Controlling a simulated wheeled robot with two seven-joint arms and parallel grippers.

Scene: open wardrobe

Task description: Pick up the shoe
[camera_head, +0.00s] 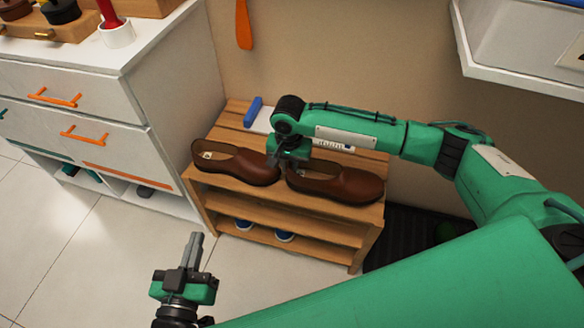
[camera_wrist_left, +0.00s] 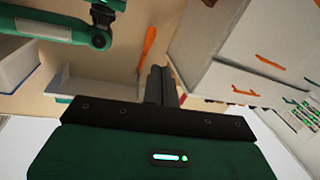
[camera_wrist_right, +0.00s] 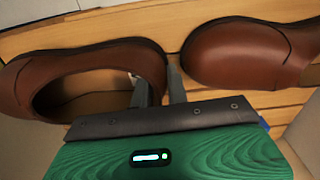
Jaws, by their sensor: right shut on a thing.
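Two brown slip-on shoes lie on the top of a wooden rack (camera_head: 228,187): the left shoe (camera_head: 238,165) and the right shoe (camera_head: 335,184). My right gripper (camera_head: 285,163) points down between them and is shut on the heel rim of the right shoe. In the right wrist view, this held shoe (camera_wrist_right: 95,68) is on the left, one finger inside its opening and the other outside; the other shoe's toe (camera_wrist_right: 235,52) is close by. The held shoe appears to rest on the rack. My left gripper (camera_head: 195,240) is empty, fingers together, above the floor.
A white drawer cabinet (camera_head: 105,118) with orange handles stands left of the rack. Blue shoes (camera_head: 284,236) sit on the lower shelf. A blue-handled thing (camera_head: 253,112) lies behind the shoes. An orange shoehorn-like thing (camera_head: 244,25) hangs on the wall. The floor in front is clear.

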